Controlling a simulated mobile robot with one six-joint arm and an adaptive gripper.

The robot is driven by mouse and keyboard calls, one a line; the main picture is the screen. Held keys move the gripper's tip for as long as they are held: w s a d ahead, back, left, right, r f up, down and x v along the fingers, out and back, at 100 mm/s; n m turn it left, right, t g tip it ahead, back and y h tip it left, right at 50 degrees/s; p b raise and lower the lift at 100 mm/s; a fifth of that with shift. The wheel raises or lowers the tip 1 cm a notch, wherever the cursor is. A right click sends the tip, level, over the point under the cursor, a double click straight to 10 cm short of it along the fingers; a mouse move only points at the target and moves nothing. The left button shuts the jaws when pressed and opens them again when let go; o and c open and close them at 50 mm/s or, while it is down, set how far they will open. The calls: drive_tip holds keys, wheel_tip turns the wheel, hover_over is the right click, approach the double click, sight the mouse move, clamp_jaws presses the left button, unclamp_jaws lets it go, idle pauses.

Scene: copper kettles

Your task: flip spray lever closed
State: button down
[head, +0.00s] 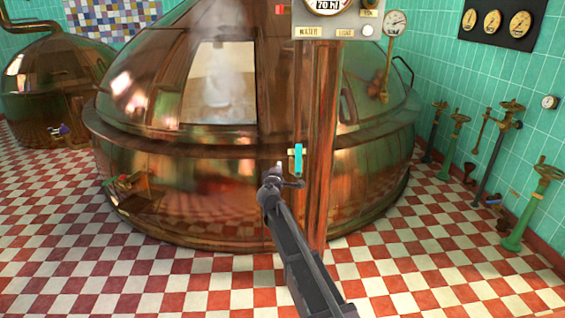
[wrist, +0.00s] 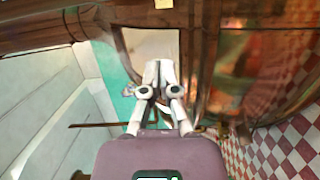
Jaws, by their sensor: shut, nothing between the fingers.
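A small teal lever (head: 298,160) stands about vertical against the front of the copper column, with a light-coloured fitting (head: 298,150) at it. I take it to be the spray lever. My gripper (head: 280,167) is shut and empty, just left of the lever in the head view. I cannot tell whether it touches the lever. In the wrist view the closed pale fingers (wrist: 159,72) point toward copper surfaces. A teal patch (wrist: 124,103) shows left of the fingers there, partly hidden; I cannot tell if it is the lever.
The copper column (head: 320,135) rises to a control box (head: 325,20) with a gauge and "WATER" and "LIGHT" labels. A large copper kettle (head: 160,175) with a steaming window (head: 222,85) stands behind. Green valves (head: 528,205) line the right wall. The checkered floor (head: 420,270) is clear in front.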

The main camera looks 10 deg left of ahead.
drive_tip(key=shift+s+d, duration=0.1)
drive_tip(key=shift+s, duration=1.05)
drive_tip(key=s+d+f+m+g+h, duration=0.2)
drive_tip(key=s+d+f+m+g, duration=0.15)
drive_tip(key=d, duration=0.65)
drive_tip(key=s+d+f+m+g+h, duration=0.3)
drive_tip(key=s+d+f+m, duration=0.15)
drive_tip(key=d, duration=0.65)
drive_tip(key=s+d+f+m+g+h, duration=0.25)
drive_tip(key=d+m, duration=0.25)
drive_tip(key=d, duration=0.5)
drive_tip(key=s+d+f+m+g+y, duration=0.2)
drive_tip(key=s+d+f+g, duration=0.1)
drive_tip(key=s, duration=0.4)
drive_tip(key=s+d+f+m+g+y, duration=0.1)
drive_tip(key=s+d+f+g+y, duration=0.1)
drive_tip(key=s, duration=0.5)
drive_tip(key=s+d+f+m+g+y, duration=0.2)
drive_tip(key=s+d+f+g, duration=0.1)
drive_tip(key=s, duration=0.4)
wheel_tip(320, 180, up, 18)
drive_tip(key=s+p, duration=0.1)
drive_tip(key=p, duration=1.6)
drive_tip(key=shift+s+a+f+g, duration=0.15)
drive_tip(key=shift+s+f+g, duration=0.1)
drive_tip(key=shift+s+g, duration=0.15)
drive_tip(key=shift+w+f, duration=0.1)
